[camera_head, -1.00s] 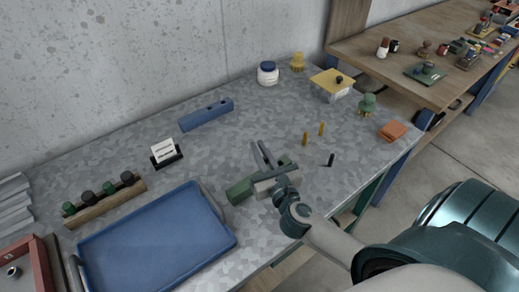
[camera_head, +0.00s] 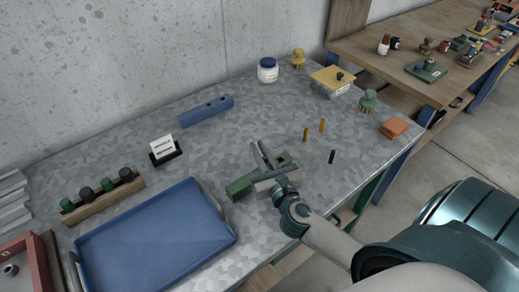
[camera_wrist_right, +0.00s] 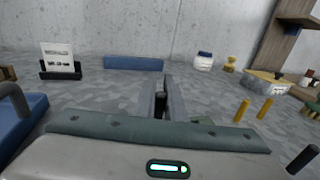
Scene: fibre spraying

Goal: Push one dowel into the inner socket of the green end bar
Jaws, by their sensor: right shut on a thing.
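The green end bar (camera_head: 242,187) lies near the front of the grey bench, partly covered by my right gripper (camera_head: 263,154). My right gripper is above the bar, its fingers shut on a small dark dowel (camera_wrist_right: 160,104), seen between them in the right wrist view. The dowel's lower end and the bar's sockets are hidden, so I cannot tell whether it is in a socket. Two yellow-brown dowels (camera_head: 306,134) (camera_head: 322,125) and a black dowel (camera_head: 332,156) stand upright to the right. My left gripper is not in view.
A blue bar (camera_head: 207,112) with holes lies behind. A blue tray (camera_head: 226,240) is at front left, with a dark card stand (camera_head: 166,156) and a wooden rack (camera_head: 103,197) near it. A yellow-lidded box (camera_head: 333,80) and an orange block (camera_head: 394,127) are at right.

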